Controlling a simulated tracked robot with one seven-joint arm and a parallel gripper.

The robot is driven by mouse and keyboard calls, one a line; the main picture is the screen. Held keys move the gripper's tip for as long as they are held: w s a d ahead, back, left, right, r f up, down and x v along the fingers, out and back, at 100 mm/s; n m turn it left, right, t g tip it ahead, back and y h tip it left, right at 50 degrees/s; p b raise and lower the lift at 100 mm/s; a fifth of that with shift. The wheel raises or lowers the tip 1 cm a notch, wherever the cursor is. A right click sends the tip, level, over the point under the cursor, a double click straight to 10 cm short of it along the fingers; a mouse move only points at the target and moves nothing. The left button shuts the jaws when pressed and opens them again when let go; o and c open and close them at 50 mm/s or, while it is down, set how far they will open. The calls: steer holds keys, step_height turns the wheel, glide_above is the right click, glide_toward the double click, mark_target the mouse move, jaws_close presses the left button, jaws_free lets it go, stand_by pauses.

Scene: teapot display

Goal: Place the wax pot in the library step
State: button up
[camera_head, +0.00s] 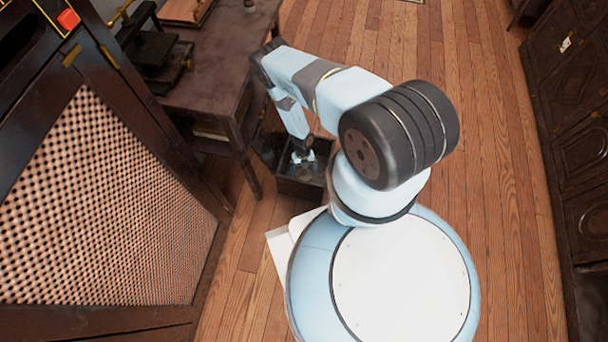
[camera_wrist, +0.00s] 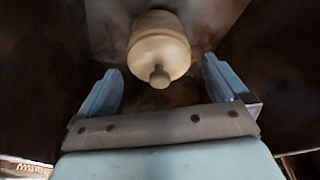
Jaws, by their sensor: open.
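The wax pot (camera_wrist: 158,48) shows in the wrist view as a cream, rounded, lidded pot with a small knob facing the camera. It lies beyond and between the two blue fingers of my gripper (camera_wrist: 161,70). The fingers are spread, with a visible gap on either side of the pot. Dark brown surfaces surround it. In the head view my gripper (camera_head: 303,158) points down into a dark, open, box-like piece on the floor (camera_head: 299,190), which looks like the library step. I cannot make out the pot in that view.
A dark wooden table (camera_head: 215,75) with a black press-like device (camera_head: 152,50) stands beside the box. A cabinet with a woven panel (camera_head: 95,215) is at the left. Dark carved cabinets (camera_head: 575,130) line the right. The wooden floor (camera_head: 495,170) between is clear.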

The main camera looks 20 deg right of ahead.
steer(key=v, duration=0.6)
steer(key=shift+w+d+r, duration=0.1)
steer(key=shift+r, duration=0.45)
